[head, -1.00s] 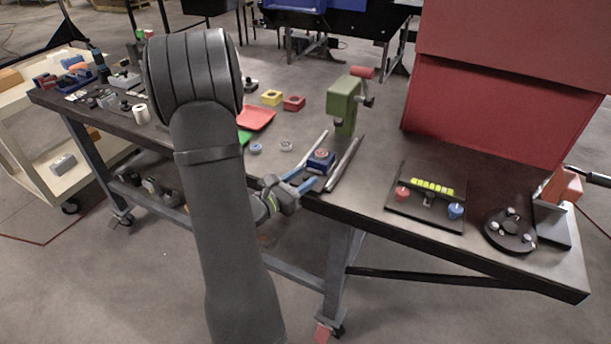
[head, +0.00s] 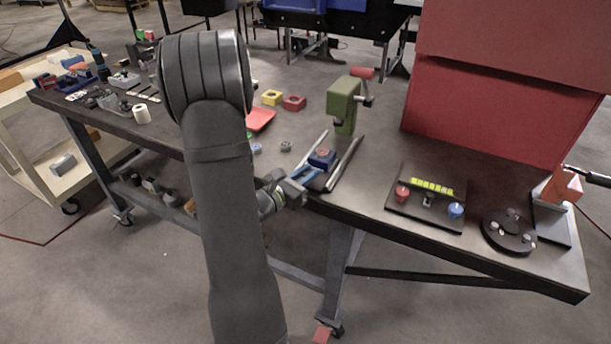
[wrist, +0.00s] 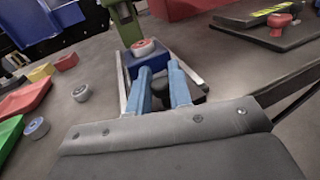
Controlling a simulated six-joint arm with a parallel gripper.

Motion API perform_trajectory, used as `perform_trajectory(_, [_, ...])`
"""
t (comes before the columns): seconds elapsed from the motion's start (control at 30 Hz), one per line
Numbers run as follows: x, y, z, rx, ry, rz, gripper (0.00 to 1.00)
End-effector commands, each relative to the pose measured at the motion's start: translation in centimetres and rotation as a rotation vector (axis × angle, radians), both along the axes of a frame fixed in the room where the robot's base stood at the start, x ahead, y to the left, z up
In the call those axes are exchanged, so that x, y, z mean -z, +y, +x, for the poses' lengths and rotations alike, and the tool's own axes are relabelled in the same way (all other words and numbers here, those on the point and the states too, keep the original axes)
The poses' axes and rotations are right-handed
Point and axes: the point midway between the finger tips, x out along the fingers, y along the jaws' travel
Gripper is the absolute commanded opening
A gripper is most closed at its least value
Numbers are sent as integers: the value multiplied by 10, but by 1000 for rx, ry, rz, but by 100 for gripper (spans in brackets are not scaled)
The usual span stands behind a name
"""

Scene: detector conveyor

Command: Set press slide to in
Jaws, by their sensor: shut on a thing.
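The green press (head: 342,104) with a red handle stands on the bench and shows at the top of the wrist view (wrist: 124,22). In front of it, two pale metal rails (head: 346,163) flank the press slide, a blue block (head: 322,158) with a red-and-white round piece on top. The fingers partly hide the knob and slide.
A panel with red and blue knobs (head: 427,200) and a round dark fixture (head: 509,232) lie right of the rails. A red tray (head: 260,119), yellow block (head: 271,97) and red block (head: 294,103) lie left. A large red cabinet (head: 480,108) stands behind.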

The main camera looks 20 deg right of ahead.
Motion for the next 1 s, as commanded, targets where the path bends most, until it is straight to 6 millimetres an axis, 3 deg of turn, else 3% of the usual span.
perform_trajectory(0.2, [0, -25, 24, 2, -2, 0, 0])
perform_trajectory(0.47, [0, -26, 26, -1, 0, -1, 0])
perform_trajectory(0.5, [0, -26, 26, -1, 0, -1, 21])
perform_trajectory(0.6, [0, -26, 26, -1, 0, -1, 39])
perform_trajectory(1.0, [0, -19, 23, -3, 0, 0, 39])
